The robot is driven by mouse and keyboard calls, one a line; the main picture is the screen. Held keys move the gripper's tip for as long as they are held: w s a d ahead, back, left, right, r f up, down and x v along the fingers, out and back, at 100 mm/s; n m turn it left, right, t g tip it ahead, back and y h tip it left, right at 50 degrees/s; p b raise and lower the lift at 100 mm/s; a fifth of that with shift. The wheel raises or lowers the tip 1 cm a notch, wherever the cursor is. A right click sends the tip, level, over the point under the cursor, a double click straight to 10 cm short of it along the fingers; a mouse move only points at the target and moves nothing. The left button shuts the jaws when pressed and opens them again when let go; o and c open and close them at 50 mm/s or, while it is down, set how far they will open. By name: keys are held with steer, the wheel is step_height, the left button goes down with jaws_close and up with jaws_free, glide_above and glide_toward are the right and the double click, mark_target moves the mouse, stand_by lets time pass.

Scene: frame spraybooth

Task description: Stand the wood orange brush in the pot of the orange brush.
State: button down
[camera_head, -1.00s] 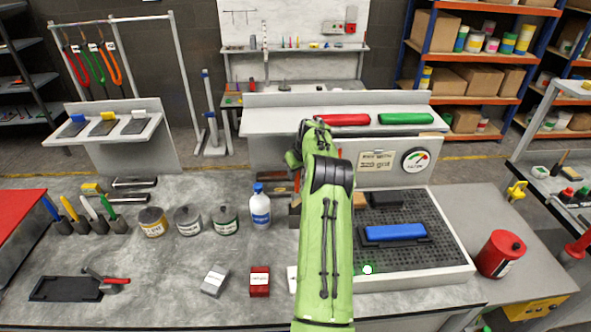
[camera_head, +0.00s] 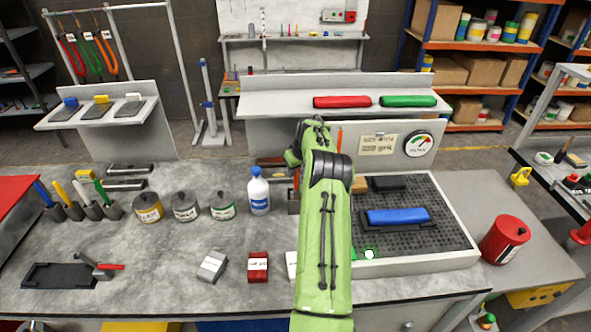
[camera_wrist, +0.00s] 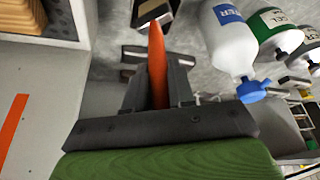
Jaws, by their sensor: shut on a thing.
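My gripper (camera_wrist: 158,82) is shut on an orange brush (camera_wrist: 157,60), which points away from it between the dark fingers in the wrist view. In the head view my green arm hides the gripper and most of what it holds. Several dark brush pots stand in a row at the left of the bench, with a blue brush (camera_head: 43,193), a yellow brush (camera_head: 57,192), a white brush (camera_head: 82,192) and a green brush (camera_head: 101,191) in them. I cannot make out an orange brush's pot in either view.
Three cans, including a yellow-banded one (camera_head: 148,208), and a white-and-blue bottle (camera_head: 259,192) stand mid-bench. The bottle is close right of my gripper in the wrist view (camera_wrist: 228,40). A perforated tray (camera_head: 445,236) and a red canister (camera_head: 504,240) are right.

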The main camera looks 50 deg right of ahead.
steer(key=shift+f+b, duration=0.75)
steer(key=shift+f, duration=0.25)
steer(key=c, duration=0.9)
jaws_free()
steer(key=v, duration=1.5)
steer(key=shift+s+r, duration=0.1)
steer(key=shift+r, duration=0.3)
